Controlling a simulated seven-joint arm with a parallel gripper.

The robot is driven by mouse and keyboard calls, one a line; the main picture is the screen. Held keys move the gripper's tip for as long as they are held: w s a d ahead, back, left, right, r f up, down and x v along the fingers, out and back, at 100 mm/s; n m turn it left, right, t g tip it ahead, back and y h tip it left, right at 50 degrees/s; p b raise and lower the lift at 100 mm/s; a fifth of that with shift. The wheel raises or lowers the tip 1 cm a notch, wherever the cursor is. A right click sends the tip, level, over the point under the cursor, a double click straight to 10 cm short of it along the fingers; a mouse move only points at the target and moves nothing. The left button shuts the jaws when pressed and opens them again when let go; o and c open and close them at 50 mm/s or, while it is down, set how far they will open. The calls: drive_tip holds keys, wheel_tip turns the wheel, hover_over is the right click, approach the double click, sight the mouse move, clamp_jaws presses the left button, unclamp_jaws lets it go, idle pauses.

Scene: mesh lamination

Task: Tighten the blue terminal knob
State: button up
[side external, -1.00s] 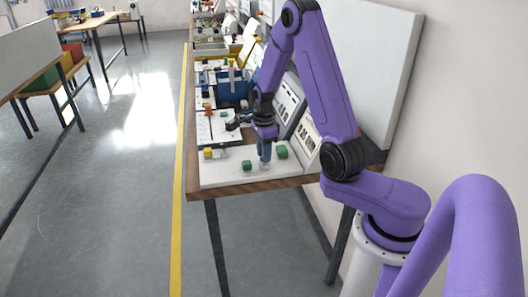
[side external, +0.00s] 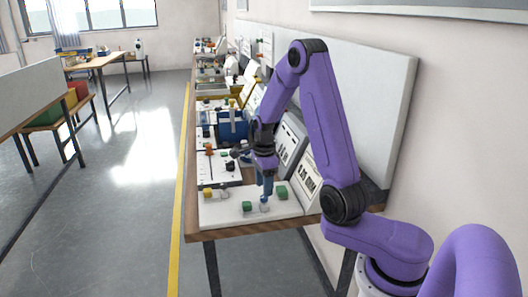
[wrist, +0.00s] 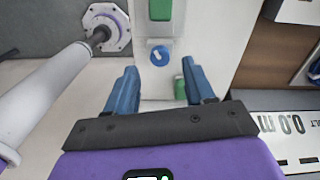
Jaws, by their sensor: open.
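The blue terminal knob (wrist: 159,55) is round, with a pale line across its face. It sits on a small grey base on the white board in the wrist view. My gripper (wrist: 160,84) is open and empty, its two blue fingers apart. In the wrist picture the knob shows just above the gap between the fingertips, and no finger appears to touch it. In the side external view my gripper (side external: 265,195) points down low over the white board (side external: 222,216). I cannot make out the knob clearly there.
One green block (side external: 247,206) and another green block (side external: 282,190) stand on either side of my gripper. A yellow part (side external: 208,193) lies at the board's left. Meters with displays (side external: 306,180) line the right side. Bins and parts fill the bench behind.

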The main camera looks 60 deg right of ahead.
sight(262, 197)
wheel_tip(262, 197, up, 14)
idle(0.4)
drive_tip(key=shift+a+f, duration=0.1)
drive_tip(key=s+a+f+n, duration=0.1)
drive_tip(key=s+a+n, duration=0.2)
drive_tip(key=a+n, duration=0.55)
drive_tip(key=s+a+n, duration=0.2)
drive_tip(key=a+n, duration=0.6)
drive_tip(key=n, duration=0.1)
drive_tip(key=s+a+f+n, duration=0.1)
drive_tip(key=s+a+n, duration=0.1)
drive_tip(key=s+n, duration=0.8)
drive_tip(key=s+a+f+n, duration=0.1)
drive_tip(key=s+a+n, duration=0.1)
drive_tip(key=s+n, duration=0.8)
drive_tip(key=shift+s+f, duration=0.35)
